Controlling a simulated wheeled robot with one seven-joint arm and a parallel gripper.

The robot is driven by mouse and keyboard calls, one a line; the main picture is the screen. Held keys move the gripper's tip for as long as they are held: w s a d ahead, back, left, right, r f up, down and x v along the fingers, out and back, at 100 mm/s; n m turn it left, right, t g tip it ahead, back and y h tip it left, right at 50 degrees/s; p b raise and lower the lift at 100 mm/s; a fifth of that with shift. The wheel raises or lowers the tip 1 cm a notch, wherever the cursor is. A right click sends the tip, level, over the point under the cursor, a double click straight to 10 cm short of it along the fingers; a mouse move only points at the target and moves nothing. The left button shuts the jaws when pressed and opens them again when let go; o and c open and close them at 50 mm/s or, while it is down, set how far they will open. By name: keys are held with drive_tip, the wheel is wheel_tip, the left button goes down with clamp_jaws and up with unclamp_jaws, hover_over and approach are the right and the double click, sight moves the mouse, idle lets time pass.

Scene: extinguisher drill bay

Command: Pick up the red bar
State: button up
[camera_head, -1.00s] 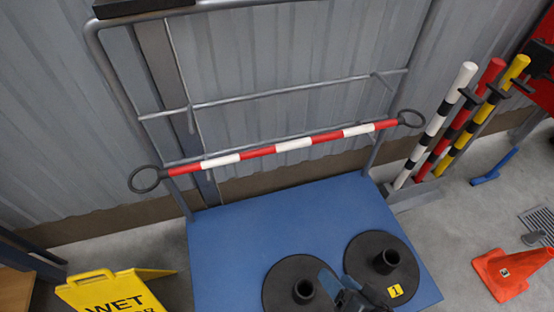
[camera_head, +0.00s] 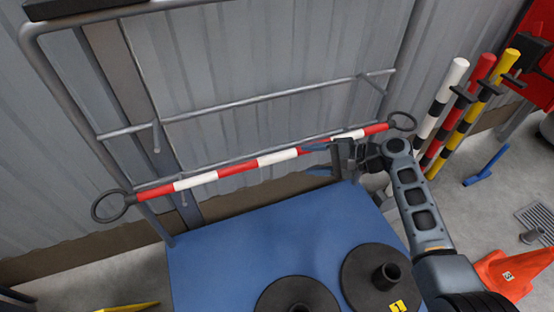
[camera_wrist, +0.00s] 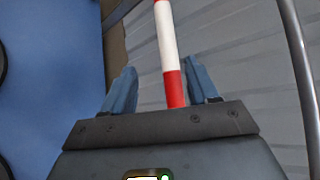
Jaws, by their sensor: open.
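The red bar (camera_head: 238,168) is striped red and white, with a black ring at each end. My gripper (camera_head: 318,160) comes from the right and is open at the bar's right half. In the wrist view my gripper's (camera_wrist: 158,68) blue fingers stand on either side of the bar (camera_wrist: 173,90), with the bar nearer the right finger. Gaps show between the bar and both fingers. The gripper hides a short stretch of the bar in the head view.
Two round black bases (camera_head: 360,260) sit on the platform. White-black, red-black and yellow-black posts (camera_head: 476,80) stand at the right. An orange cone (camera_head: 510,272) is at the lower right. A corrugated wall is close behind the rack.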

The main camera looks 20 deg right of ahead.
sight(287, 156)
drive_tip(key=x, duration=0.2)
drive_tip(key=b+x, duration=0.1)
drive_tip(key=x, duration=0.2)
drive_tip(key=r+x, duration=0.1)
drive_tip(key=x, duration=0.1)
drive_tip(key=shift+w+a+f, duration=0.1)
drive_tip(key=shift+w+a, duration=0.1)
drive_tip(key=shift+w, duration=0.3)
clamp_jaws()
